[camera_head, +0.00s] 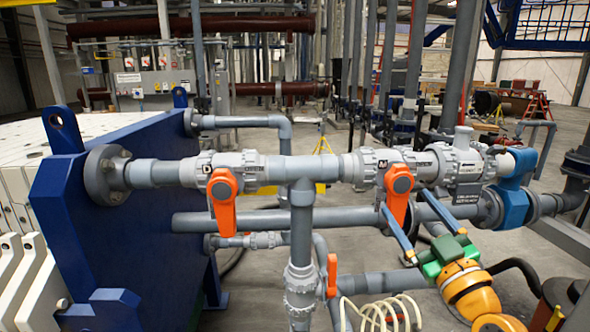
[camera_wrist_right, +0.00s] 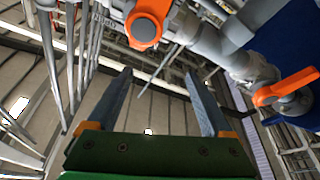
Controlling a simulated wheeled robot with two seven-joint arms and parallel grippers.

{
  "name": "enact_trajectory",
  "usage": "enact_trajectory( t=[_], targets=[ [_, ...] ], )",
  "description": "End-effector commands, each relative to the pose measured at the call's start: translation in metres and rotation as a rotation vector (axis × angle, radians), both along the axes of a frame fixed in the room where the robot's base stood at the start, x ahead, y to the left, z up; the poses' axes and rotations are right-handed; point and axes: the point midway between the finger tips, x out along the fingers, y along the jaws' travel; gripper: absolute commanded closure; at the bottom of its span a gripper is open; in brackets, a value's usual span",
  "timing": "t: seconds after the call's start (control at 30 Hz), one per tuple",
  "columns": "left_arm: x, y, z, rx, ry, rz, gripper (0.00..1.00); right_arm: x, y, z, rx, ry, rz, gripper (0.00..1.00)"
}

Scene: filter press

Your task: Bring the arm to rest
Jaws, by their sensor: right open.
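My right gripper (camera_head: 403,198) is at the lower right in the head view, with a green body and two blue fingers. Its fingers point up and left toward the pipework, beside the right orange valve handle (camera_head: 398,205). In the right wrist view the gripper (camera_wrist_right: 158,74) is open, with nothing between its fingers. An orange valve handle (camera_wrist_right: 150,20) shows beyond the fingertips at the top there, apart from them. The left orange valve handle (camera_head: 223,203) hangs down from the same pipe. My left gripper is not in view.
Grey pipes (camera_head: 302,215) run across in front of me. A blue press plate (camera_head: 130,230) stands at the left. A smaller orange handle (camera_head: 332,275) and a coiled cream hose (camera_head: 385,312) are low down. Bare floor (camera_head: 265,290) shows between the pipes.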

Motion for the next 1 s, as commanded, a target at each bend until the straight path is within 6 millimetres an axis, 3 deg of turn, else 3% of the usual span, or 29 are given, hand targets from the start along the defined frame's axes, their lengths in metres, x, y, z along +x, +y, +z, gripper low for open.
enact_trajectory(
  t=[0.2,0.3,0.37,0.47,0.57,0.6,0.7,0.73,0.83,1.0],
  targets=[
    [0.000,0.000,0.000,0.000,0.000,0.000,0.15,-0.043,0.006,0.024,0.046,-0.286,-0.021,0.15],
    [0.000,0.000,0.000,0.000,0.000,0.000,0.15,-0.067,-0.013,0.024,0.141,-0.384,-0.119,0.15],
    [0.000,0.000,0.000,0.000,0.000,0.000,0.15,-0.080,-0.033,0.013,0.225,-0.394,-0.218,0.15],
    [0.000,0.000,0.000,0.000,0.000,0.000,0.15,-0.095,-0.077,-0.046,0.384,-0.229,-0.460,0.15],
    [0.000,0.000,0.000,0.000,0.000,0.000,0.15,-0.110,-0.095,-0.144,0.458,0.154,-0.650,0.15],
    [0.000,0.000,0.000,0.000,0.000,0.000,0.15,-0.119,-0.091,-0.182,0.455,0.321,-0.685,0.15],
    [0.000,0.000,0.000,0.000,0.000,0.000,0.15,-0.150,-0.069,-0.258,0.408,0.691,-0.693,0.15],
    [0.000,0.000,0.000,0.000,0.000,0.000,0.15,-0.160,-0.061,-0.276,0.390,0.786,-0.681,0.15],
    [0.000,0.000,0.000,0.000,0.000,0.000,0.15,-0.197,-0.032,-0.321,0.315,1.063,-0.608,0.15],
    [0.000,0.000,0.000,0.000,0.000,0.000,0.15,-0.264,0.016,-0.366,0.177,1.431,-0.414,0.15]
  ],
)
